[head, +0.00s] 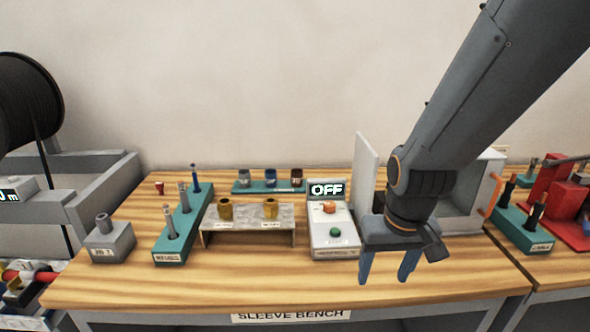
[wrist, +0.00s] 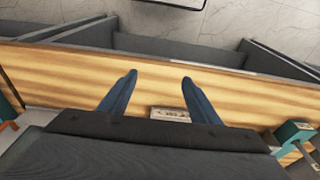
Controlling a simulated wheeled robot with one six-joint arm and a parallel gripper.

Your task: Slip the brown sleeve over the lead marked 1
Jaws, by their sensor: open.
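A dark brown sleeve (head: 296,178) stands at the right end of a teal rack (head: 268,187) at the back of the bench, beside a blue and a grey one. Several upright rods, which look like the leads, stand on a long teal block (head: 172,246) at the left: a near one (head: 168,222), a middle one (head: 183,197) and a blue far one (head: 195,178). I cannot read which is marked 1. My gripper (head: 386,276) is open and empty over the front right of the bench, apart from these. Its fingers (wrist: 158,80) show spread in the wrist view.
A low grey stand (head: 250,226) with two brass-coloured cups is mid-bench. A control box reading OFF (head: 334,240) and a white upright panel (head: 365,175) stand left of my arm. A grey block (head: 108,243) is at far left. The front bench strip is clear.

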